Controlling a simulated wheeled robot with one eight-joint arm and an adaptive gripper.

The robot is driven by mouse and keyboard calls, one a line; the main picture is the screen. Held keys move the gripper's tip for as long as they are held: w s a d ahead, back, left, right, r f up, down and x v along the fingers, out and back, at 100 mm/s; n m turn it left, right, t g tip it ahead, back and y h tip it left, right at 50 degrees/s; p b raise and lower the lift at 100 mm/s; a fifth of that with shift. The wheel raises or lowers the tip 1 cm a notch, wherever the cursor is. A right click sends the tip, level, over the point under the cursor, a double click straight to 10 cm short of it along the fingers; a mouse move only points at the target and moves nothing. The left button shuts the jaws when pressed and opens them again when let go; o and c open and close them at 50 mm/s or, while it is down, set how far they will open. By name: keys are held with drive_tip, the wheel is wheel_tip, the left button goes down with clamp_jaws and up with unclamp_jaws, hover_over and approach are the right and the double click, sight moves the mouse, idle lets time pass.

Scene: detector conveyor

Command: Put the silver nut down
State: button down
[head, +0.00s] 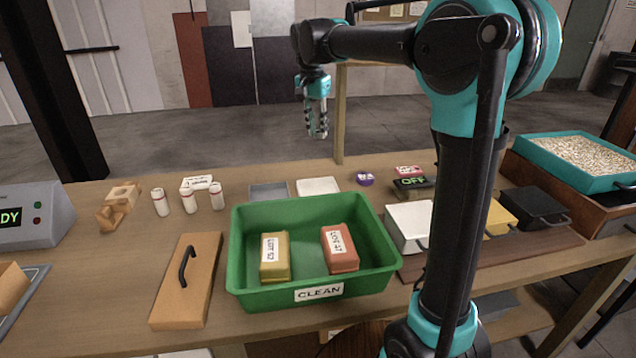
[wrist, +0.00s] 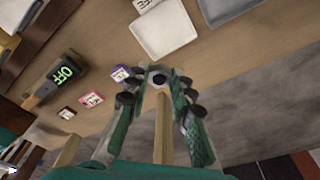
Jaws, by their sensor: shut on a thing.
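The silver nut shows in the wrist view (wrist: 158,78) as a small pale ring with a dark hole, between my fingertips. My gripper (wrist: 156,88) is shut on it. In the head view my gripper (head: 317,128) hangs pointing down, above and beyond the far side of the workbench (head: 135,275). The nut is too small to make out clearly there. A shallow white tray (head: 318,186) and a grey tray (head: 268,192) lie flat at the bench's far edge. The white tray also shows in the wrist view (wrist: 165,32).
A green bin marked CLEAN (head: 315,294) holds two labelled blocks. A small purple item (head: 365,178) and an OFF device (head: 412,184) sit right of the trays. White bottles (head: 189,201) stand left. A wooden post (head: 340,115) rises at the bench's far edge.

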sight(318, 192)
drive_tip(key=shift+w+f, duration=0.15)
drive_tip(key=shift+w, duration=0.15)
wheel_tip(318, 192, down, 20)
drive_tip(key=shift+r, duration=0.15)
idle(0.4)
drive_tip(key=c, duration=1.3)
unclamp_jaws()
drive_tip(key=r, duration=0.4)
drive_tip(key=s+r, duration=0.1)
drive_tip(key=r, duration=0.3)
drive_tip(key=a+r, duration=0.1)
drive_tip(key=r, duration=0.3)
drive_tip(key=shift+s, duration=0.2)
